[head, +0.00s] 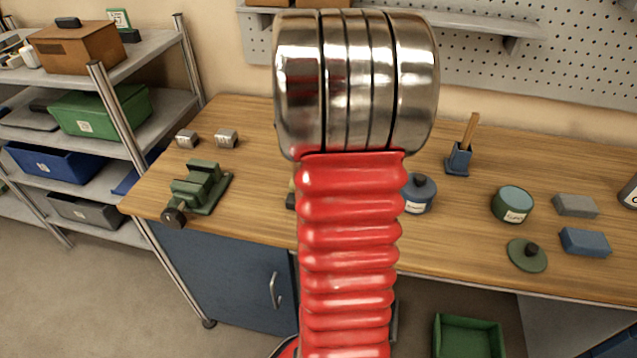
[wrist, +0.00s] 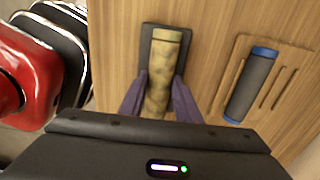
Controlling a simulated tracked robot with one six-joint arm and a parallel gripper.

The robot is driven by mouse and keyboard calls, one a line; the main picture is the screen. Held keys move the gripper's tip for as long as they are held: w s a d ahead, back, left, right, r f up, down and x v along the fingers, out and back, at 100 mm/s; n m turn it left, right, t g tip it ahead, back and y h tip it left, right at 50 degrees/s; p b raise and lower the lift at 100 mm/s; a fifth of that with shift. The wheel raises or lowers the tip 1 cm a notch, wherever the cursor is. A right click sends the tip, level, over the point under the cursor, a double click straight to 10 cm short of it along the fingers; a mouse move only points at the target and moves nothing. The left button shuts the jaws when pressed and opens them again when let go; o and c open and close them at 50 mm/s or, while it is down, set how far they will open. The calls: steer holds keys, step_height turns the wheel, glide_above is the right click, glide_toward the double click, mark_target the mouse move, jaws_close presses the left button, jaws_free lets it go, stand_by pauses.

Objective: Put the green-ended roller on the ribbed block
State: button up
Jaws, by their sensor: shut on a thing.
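To the right, a wooden block with long grooves and ribs (wrist: 288,75) lies on the table. A dark roller with blue ends (wrist: 250,85) lies on it, along its left part. In the head view my arm hides the gripper and both rollers.
In the head view, a green vise (head: 200,187) stands on the bench (head: 255,235) at left, with two small metal blocks (head: 226,138) behind. A blue-grey pot (head: 418,192), a green tin (head: 512,204) and a blue block (head: 585,242) stand at right.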

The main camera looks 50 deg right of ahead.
steer(key=shift+f, duration=0.1)
steer(key=o, duration=1.2)
step_height(320, 180, up, 12)
stand_by(0.8)
